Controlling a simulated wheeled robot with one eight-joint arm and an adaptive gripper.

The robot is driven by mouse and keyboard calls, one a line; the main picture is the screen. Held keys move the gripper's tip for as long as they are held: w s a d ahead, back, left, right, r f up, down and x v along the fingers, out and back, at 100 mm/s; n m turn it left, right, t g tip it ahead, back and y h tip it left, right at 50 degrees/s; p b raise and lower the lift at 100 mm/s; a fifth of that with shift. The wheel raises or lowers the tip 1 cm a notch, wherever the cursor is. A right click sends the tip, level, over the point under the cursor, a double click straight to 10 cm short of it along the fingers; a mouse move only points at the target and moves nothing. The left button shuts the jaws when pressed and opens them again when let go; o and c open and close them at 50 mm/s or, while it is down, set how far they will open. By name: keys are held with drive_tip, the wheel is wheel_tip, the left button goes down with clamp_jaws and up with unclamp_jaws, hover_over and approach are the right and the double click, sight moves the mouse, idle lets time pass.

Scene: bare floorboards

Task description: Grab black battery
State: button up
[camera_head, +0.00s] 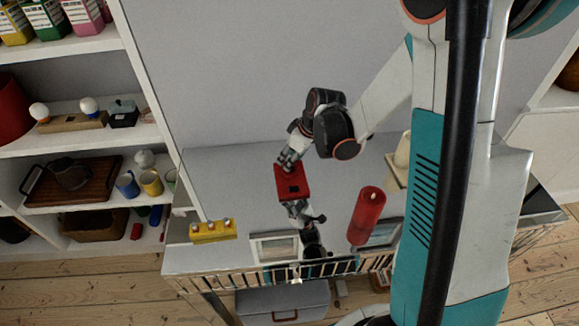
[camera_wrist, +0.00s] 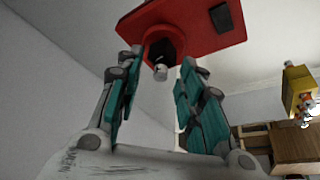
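The red block (camera_head: 295,181) sits on the grey tabletop in the head view, with a dark square on its face. In the wrist view the red block (camera_wrist: 190,30) fills the top. A short black cylinder with a silver end, which looks like the black battery (camera_wrist: 160,50), stands at the block between my fingertips. The head view does not show it clearly. My gripper (camera_head: 287,162) is at the upper edge of the block. In the wrist view my gripper (camera_wrist: 163,62) has its fingers apart on either side of the battery, with a gap at the right finger.
A red candle (camera_head: 367,215) stands right of the block. A yellow holder with small knobs (camera_head: 212,231) is at left. A grey and black object (camera_head: 301,213) and a picture frame (camera_head: 275,247) lie near the slatted edge. Shelves (camera_head: 75,138) stand at left.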

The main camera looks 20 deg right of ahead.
drive_tip(key=shift+c, duration=0.6)
clamp_jaws()
